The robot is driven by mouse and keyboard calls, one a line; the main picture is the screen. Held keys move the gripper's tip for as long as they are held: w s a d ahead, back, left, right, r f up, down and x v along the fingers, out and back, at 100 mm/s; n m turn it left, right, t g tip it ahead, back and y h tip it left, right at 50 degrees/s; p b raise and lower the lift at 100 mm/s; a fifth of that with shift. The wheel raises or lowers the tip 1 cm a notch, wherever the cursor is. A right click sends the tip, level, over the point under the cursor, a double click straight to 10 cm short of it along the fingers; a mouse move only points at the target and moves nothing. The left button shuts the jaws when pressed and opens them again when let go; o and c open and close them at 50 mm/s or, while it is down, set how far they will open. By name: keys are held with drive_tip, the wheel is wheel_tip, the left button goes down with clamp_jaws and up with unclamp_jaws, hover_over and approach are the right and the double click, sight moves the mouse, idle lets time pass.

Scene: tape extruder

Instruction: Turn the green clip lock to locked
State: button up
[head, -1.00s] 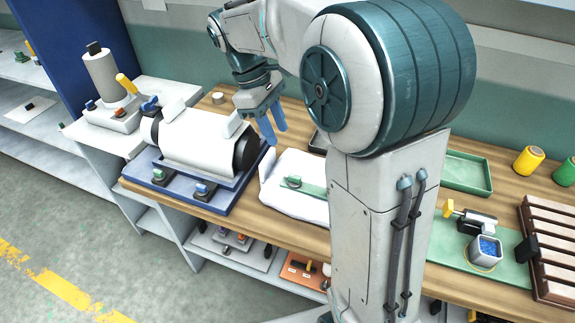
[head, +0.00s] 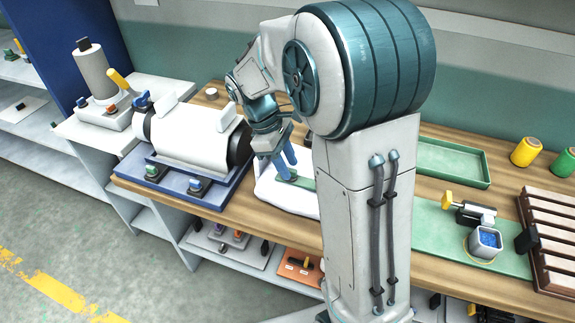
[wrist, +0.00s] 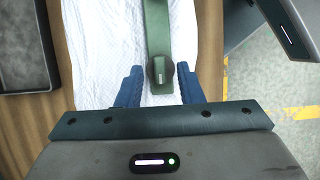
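A green strip (wrist: 157,30) with a dark green clip knob (wrist: 160,72) on it lies on a white cloth-like pad (wrist: 100,45). A pale line on the knob runs roughly along the strip. My gripper (wrist: 160,88) is open, with one blue finger to each side of the knob. A gap shows on both sides in the wrist view. In the head view my gripper (head: 286,160) points down at the strip's left end, and its fingers partly hide the knob. The green strip (head: 302,182) also shows there, its right end hidden behind my arm.
A white cylindrical machine (head: 187,135) on a blue base (head: 222,198) stands left of the pad, with small clips along its front. A dark tray (wrist: 25,45) lies left in the wrist view. A green tray (head: 450,165) and a slatted brown rack (head: 560,240) stand right.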

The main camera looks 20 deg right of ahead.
drive_tip(key=shift+s+d+f, duration=0.15)
drive_tip(key=shift+f, duration=0.2)
clamp_jaws()
